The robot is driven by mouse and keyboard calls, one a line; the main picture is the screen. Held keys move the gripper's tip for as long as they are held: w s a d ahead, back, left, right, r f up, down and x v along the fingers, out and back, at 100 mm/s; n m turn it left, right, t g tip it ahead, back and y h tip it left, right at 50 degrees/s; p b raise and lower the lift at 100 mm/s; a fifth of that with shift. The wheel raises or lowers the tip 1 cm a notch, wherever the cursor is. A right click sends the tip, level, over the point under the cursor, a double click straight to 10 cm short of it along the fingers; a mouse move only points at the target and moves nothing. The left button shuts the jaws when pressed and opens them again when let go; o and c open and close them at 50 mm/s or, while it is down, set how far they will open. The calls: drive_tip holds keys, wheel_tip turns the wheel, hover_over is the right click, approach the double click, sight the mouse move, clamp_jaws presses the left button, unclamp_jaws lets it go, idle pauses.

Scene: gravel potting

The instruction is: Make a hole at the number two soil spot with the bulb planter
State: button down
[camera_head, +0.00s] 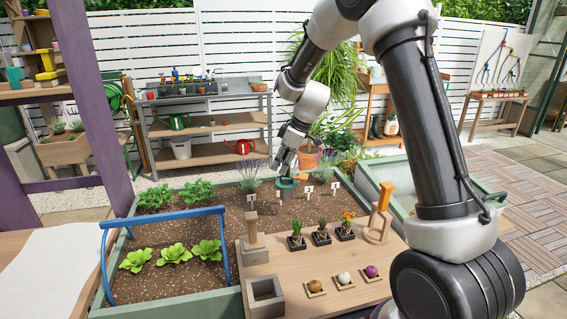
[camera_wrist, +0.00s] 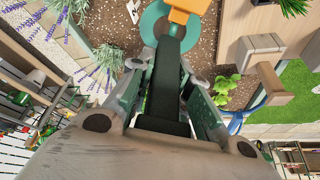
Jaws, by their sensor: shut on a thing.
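The bulb planter (camera_head: 287,184) is a teal-green cylinder at the soil bed's (camera_head: 200,263) far side, among small white number markers. The digits on the markers (camera_head: 309,190) are too small to read surely, so I cannot tell which spot it stands at. My gripper (camera_head: 285,166) is above the planter, shut on its handle. In the wrist view my gripper (camera_wrist: 167,62) has a dark bar between its fingers, in front of a teal ring (camera_wrist: 152,22) with an orange part over it. The planter's lower edge is hidden, so its depth in the soil cannot be told.
Lavender (camera_head: 249,176) grows just behind the markers. A wooden board (camera_head: 300,270) in front carries seedlings, bulbs, a tamper (camera_head: 253,243) and an orange-handled tool (camera_head: 379,212). A blue hoop (camera_head: 160,219) arches over the lettuces at left. Bare soil lies between.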

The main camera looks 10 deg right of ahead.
sight(282, 182)
drive_tip(key=shift+f, duration=3.8)
drive_tip(key=shift+f, duration=2.95)
drive_tip(key=shift+r, duration=0.1)
drive_tip(key=shift+r, duration=5.05)
